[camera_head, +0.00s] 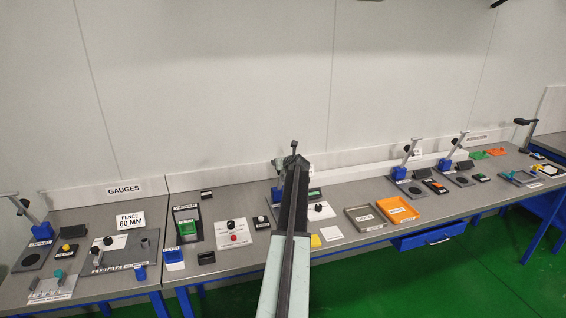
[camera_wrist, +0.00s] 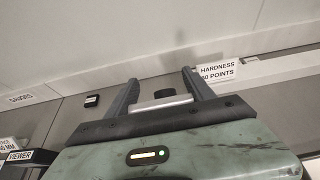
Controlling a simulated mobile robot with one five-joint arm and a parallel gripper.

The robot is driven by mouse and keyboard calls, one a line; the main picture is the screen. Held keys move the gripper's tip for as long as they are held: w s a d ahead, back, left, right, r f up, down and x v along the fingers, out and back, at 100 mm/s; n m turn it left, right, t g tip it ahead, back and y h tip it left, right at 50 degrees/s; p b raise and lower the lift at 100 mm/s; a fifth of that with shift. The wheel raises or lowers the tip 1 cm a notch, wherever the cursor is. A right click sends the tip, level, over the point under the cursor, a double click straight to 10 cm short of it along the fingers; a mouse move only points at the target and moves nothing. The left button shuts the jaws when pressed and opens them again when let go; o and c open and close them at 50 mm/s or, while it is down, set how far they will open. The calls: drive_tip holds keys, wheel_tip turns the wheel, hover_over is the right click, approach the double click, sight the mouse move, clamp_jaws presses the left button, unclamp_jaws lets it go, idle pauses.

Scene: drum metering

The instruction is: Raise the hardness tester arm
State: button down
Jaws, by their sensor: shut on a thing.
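My gripper (camera_wrist: 160,88) reaches out over the bench, with its two dark fingers on either side of a pale grey bar with a black round knob. This looks like the hardness tester arm (camera_wrist: 166,101), and the gripper is shut on it. The sign reading HARDNESS 60 POINTS (camera_wrist: 217,72) stands just right of the fingers. In the head view my gripper (camera_head: 291,160) is at the far end of my arm. The tester's blue base (camera_head: 277,194) partly shows beside my arm; most of the tester is hidden behind it.
A grey tray (camera_head: 365,218) and an orange tray (camera_head: 397,210) are on the right. Another lever device (camera_head: 405,160) stands farther right. The wall runs close behind the bench.

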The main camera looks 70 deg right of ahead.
drive_tip(key=shift+w+a+f, duration=0.1)
drive_tip(key=shift+w, duration=0.05)
drive_tip(key=shift+c, duration=1.8)
unclamp_jaws()
drive_tip(key=shift+w+f, duration=0.1)
drive_tip(key=shift+f, duration=0.05)
drive_tip(key=shift+w+d+f, duration=0.1)
drive_tip(key=shift+d+f, duration=0.05)
drive_tip(key=shift+d, duration=0.1)
drive_tip(key=shift+s+a+r, duration=0.1)
drive_tip(key=shift+s+r, duration=0.1)
drive_tip(key=shift+r, duration=0.05)
drive_tip(key=p+v, duration=0.3)
drive_tip(key=v, duration=0.4)
drive_tip(key=shift+s+a, duration=0.2)
drive_tip(key=shift+a, duration=0.1)
drive_tip(key=shift+r, duration=0.15)
drive_tip(key=shift+c, duration=0.3)
